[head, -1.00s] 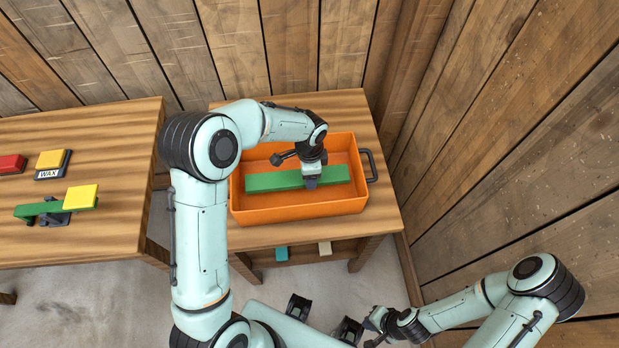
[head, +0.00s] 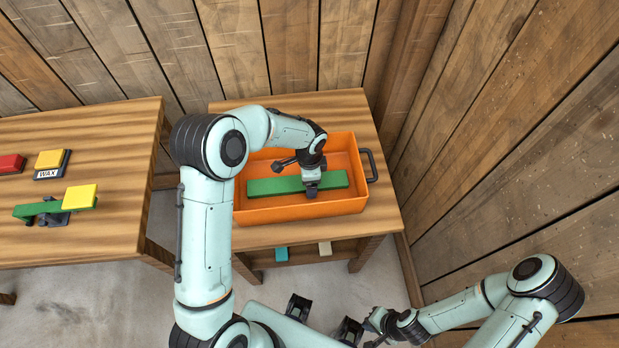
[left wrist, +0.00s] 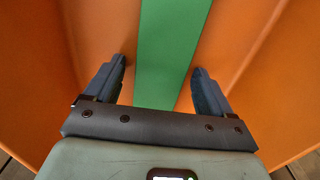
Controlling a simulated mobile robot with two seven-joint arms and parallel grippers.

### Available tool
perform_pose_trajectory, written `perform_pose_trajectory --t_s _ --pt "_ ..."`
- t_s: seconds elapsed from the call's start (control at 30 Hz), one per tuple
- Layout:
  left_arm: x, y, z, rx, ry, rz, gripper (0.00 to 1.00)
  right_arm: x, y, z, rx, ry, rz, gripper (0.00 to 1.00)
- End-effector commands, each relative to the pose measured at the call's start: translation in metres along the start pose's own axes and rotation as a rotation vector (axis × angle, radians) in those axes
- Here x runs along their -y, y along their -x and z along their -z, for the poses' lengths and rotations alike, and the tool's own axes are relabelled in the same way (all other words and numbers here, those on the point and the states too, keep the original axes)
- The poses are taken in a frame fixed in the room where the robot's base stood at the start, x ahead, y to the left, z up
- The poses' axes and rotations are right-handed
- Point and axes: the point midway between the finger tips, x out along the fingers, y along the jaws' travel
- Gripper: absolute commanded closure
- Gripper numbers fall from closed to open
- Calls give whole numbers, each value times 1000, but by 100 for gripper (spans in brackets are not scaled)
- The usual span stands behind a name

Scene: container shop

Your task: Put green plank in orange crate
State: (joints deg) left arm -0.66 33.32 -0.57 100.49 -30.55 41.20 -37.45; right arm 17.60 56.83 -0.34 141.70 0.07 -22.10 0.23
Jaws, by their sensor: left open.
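The green plank (head: 268,187) lies inside the orange crate (head: 300,211), running left to right along its floor. The crate stands on a wooden table and has a dark handle on its right side. My left gripper (head: 311,190) is in the crate over the plank's right half. In the left wrist view the open fingers (left wrist: 160,88) stand on either side of the green plank (left wrist: 168,55), with orange gaps between them and it. My right gripper (head: 372,333) is low at the bottom right, away from the crate; its fingers are too small to read.
On the left table (head: 90,235) are a red block (head: 11,163), a yellow block on a WAX holder (head: 49,172), and a green bar with a yellow block (head: 80,198). Wooden walls close the back and right.

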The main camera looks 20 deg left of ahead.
Motion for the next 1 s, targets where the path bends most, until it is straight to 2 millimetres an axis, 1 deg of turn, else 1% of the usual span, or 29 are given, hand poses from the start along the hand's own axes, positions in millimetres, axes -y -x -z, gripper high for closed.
perform_pose_trajectory --t_s 0.03,0.17,0.4,0.5,0.6,0.7,0.8,1.0 --pt "1 5 0 -1 0 1 17 2 3 1 -2 1 1 100" --pt "1 22 1 -3 0 4 17 2 3 1 -2 1 1 100" --pt "1 75 1 -4 1 5 17 4 8 2 -4 2 1 100" --pt "1 94 1 -4 0 5 17 4 10 3 -5 2 2 100" --pt "1 109 1 -2 0 3 17 5 11 4 -6 2 2 100" --pt "1 118 0 -1 1 2 17 6 12 4 -7 2 2 100" --pt "0 122 0 -1 1 0 17 6 12 4 -7 2 2 100" --pt "0 123 0 0 0 0 17 6 12 4 -7 2 2 100"
